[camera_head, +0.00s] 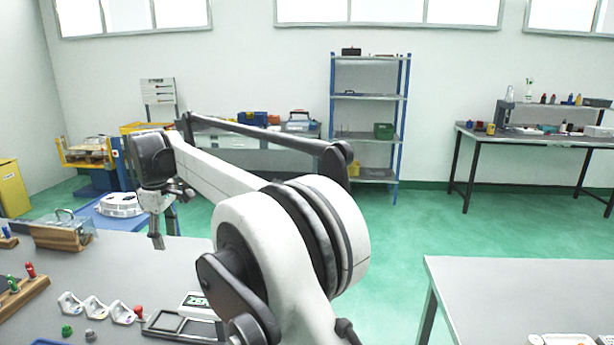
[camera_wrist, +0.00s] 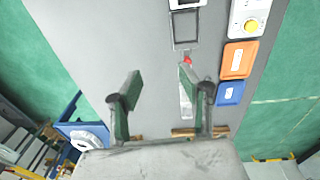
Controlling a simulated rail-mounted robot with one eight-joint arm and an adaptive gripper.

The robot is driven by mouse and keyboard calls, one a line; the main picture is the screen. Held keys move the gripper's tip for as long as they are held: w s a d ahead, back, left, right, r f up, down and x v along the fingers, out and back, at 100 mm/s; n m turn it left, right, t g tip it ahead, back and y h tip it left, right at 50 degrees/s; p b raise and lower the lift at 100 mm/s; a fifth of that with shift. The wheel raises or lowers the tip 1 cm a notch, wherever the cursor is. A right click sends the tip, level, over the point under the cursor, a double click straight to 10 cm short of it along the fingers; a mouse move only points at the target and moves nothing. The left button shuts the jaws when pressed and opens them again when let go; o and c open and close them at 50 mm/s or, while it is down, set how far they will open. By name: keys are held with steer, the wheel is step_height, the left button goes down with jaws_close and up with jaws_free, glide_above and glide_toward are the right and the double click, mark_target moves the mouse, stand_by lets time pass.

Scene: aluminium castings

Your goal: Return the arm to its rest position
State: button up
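My arm reaches from the lower middle of the head view toward the left. Its gripper (camera_head: 158,242) points down above the grey worktable (camera_head: 190,262). In the wrist view my gripper (camera_wrist: 167,82) is open, with a wide gap between its two dark green-grey fingers. Nothing is held between them. The grey tabletop (camera_wrist: 90,35) shows below and beyond the fingers. In the head view only part of the fingers can be made out.
Small white holders (camera_head: 95,308), a black frame (camera_head: 185,326) and a wooden block with pegs (camera_head: 24,292) are on the table. A blue cart with a round white part (camera_head: 121,206) stands behind. Another grey table (camera_head: 520,290) is at right, with green floor (camera_head: 400,235) between.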

steer(key=d+r+m, duration=0.1)
steer(key=d+r, duration=0.2)
steer(key=d, duration=0.3)
steer(key=d+r+m+t, duration=0.1)
steer(key=d+r+m, duration=0.15)
steer(key=d, duration=0.45)
steer(key=d+r+m, duration=0.1)
steer(key=d+r, duration=0.3)
steer(key=d, duration=0.2)
steer(key=s+d+r+m+t, duration=0.1)
steer(key=s+d+m, duration=0.15)
steer(key=d, duration=0.45)
steer(key=s+d+r+m+t, duration=0.1)
steer(key=s+d, duration=0.3)
steer(key=d, duration=0.3)
steer(key=s+d+f+m+t, duration=0.1)
steer(key=s+d+f+m, duration=0.3)
steer(key=s+d, duration=0.8)
steer(key=s+d+f+m+t, duration=0.2)
steer(key=s+d+f+m, duration=0.3)
steer(key=s+d+f, duration=0.4)
steer(key=s+d, duration=0.3)
steer(key=s, duration=0.1)
steer(key=shift+s+h, duration=0.2)
steer(key=shift+h, duration=0.1)
